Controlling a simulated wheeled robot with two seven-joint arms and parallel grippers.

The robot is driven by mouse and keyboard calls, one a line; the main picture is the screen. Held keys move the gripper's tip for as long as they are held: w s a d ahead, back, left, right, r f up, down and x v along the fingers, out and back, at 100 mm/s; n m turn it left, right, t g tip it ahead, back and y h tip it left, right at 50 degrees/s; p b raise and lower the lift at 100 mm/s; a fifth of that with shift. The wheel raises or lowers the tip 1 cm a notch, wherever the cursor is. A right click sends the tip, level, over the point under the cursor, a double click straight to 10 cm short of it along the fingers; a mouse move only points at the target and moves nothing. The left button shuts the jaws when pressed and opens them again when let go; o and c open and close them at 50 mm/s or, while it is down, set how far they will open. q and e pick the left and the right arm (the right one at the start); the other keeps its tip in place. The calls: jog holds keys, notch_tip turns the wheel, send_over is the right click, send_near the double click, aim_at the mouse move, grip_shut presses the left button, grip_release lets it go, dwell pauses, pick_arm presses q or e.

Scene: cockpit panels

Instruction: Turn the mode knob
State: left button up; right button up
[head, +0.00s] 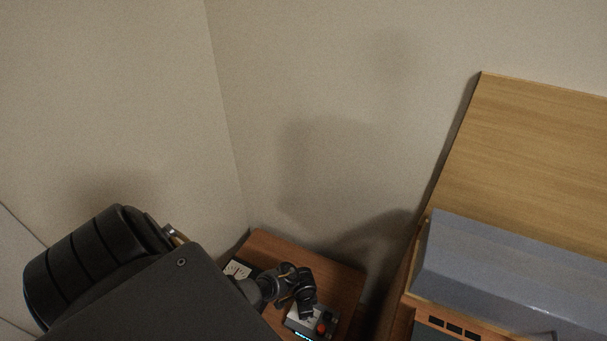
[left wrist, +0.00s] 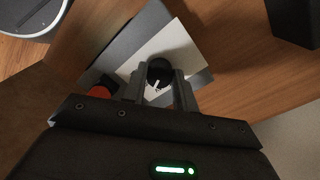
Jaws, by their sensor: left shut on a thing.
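The mode knob (left wrist: 160,73) is a round black knob with a white pointer mark, on a white plate (left wrist: 178,45) in the left wrist view. My left gripper (left wrist: 160,80) has its two fingers on either side of the knob and is shut on it. In the head view my left gripper (head: 306,300) reaches down over the small grey panel box (head: 298,322) and hides the knob. A red button (head: 321,327) sits on the box near the gripper; a red part (left wrist: 99,92) also shows in the left wrist view. My right gripper is not in view.
The panel box stands on a brown wooden surface (head: 335,275) in the wall corner. A white outlet-like plate (head: 238,269) lies to its left. A large grey console (head: 500,270) with a wooden board (head: 545,150) stands to the right.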

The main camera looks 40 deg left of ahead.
pick_arm(q)
jog(key=shift+m, duration=1.4)
jog(key=shift+d, duration=0.1)
jog(key=o, duration=1)
jog(key=shift+w+r+p, duration=0.2)
jog(key=shift+r+p, duration=1.9)
jog(key=shift+r, duration=3.3)
